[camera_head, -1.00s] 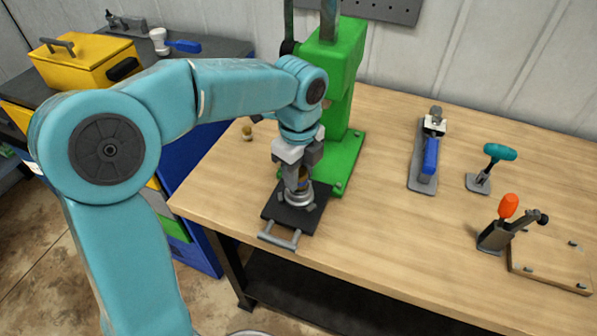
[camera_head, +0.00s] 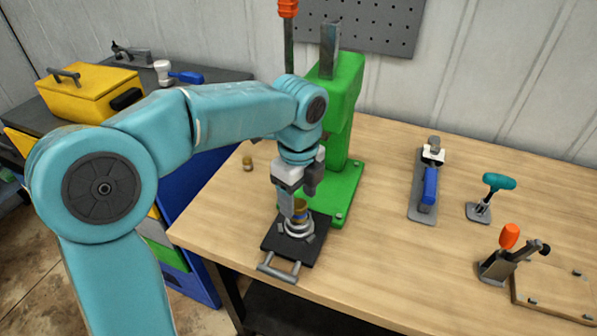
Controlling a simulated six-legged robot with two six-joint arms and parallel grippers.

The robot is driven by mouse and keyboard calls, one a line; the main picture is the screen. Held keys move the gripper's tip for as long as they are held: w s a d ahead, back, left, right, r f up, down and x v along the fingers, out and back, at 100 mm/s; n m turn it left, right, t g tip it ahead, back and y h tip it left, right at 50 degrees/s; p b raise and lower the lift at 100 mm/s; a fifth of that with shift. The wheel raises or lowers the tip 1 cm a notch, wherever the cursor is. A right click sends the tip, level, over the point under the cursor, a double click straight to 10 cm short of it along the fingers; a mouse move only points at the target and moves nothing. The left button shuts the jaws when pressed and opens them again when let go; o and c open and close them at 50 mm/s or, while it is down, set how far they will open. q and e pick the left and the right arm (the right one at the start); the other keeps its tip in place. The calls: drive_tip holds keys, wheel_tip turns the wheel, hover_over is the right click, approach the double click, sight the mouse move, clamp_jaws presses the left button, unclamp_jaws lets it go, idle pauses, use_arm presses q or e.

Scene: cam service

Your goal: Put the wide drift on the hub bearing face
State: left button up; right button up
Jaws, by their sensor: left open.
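The hub (camera_head: 299,228) is a grey metal piece on a black plate (camera_head: 279,243) with a handle, in front of the green press. A brass-coloured drift (camera_head: 300,208) stands on top of the hub, upright as far as I can see. My left gripper (camera_head: 300,200) is just above and around it, pointing down, with its jaws open. The fingers partly hide the drift, and I cannot tell whether they touch it. A second, small brass-coloured piece (camera_head: 247,163) stands on the bench left of the press. My right gripper is not in view.
The green press (camera_head: 345,130) stands right behind the hub. A blue-handled clamp (camera_head: 429,188), a teal-handled tool (camera_head: 498,182) and an orange-handled clamp (camera_head: 508,240) stand to the right. The wooden bench (camera_head: 390,250) is clear between them. A yellow toolbox (camera_head: 88,92) stands at the left.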

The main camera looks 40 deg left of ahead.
sight(299, 203)
use_arm(q)
wheel_tip(299, 203, up, 9)
drive_tip(key=p, duration=0.1)
drive_tip(key=shift+r, duration=0.2)
idle(0.4)
